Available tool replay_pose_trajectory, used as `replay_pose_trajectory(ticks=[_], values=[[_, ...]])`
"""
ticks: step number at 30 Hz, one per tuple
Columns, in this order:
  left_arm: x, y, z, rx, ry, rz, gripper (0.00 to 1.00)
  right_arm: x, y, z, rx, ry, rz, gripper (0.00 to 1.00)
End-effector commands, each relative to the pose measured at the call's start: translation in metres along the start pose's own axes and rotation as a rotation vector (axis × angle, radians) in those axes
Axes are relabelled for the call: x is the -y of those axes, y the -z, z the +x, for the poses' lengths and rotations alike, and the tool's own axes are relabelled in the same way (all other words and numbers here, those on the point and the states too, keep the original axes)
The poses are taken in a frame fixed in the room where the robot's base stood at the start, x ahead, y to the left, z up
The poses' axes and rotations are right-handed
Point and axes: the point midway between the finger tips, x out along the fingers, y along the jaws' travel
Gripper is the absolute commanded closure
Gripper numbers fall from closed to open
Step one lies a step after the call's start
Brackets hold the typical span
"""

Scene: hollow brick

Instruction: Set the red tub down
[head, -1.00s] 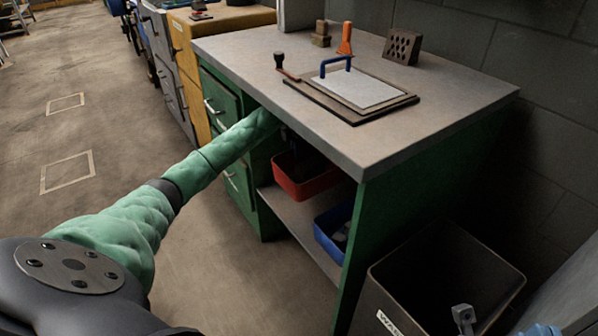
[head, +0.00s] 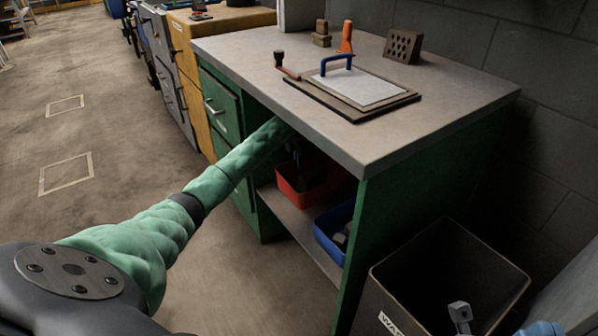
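The red tub (head: 299,195) is in the open bay under the bench top, at the shelf's left part, with dark contents. Whether its base rests fully on the shelf (head: 299,223) cannot be told. My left arm reaches under the bench's front edge. My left gripper (head: 296,154) is mostly hidden in shadow at the tub's rear left side. Its fingers and any grip on the rim cannot be made out.
A blue tub (head: 325,243) with grey pieces stands right of the red tub. The bench top (head: 437,125) overhangs the bay, with a board, plate and blue handle on it. The green side panel and an open waste bin (head: 389,282) bound the right.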

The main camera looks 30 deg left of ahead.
Motion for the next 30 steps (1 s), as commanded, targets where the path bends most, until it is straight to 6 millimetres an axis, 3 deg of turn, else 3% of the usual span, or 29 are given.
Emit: replay_pose_trajectory(ticks=[10, 24, 28, 30], values=[[-0.002, -0.001, 0.043, 0.001, 0.003, 0.0, 1.0, 0.001, -0.001, -0.005, -0.012, -0.007, 0.019, 1.0], [-0.006, -0.003, 0.047, 0.001, 0.0, 0.0, 1.0, 0.004, -0.002, -0.006, -0.012, -0.013, 0.033, 1.0], [-0.006, -0.003, 0.048, 0.0, 0.0, 0.0, 0.75, 0.004, -0.002, -0.006, -0.011, -0.013, 0.032, 1.0], [-0.006, -0.003, 0.048, 0.0, 0.0, 0.0, 0.75, 0.003, -0.002, -0.006, -0.011, -0.012, 0.031, 1.0]])
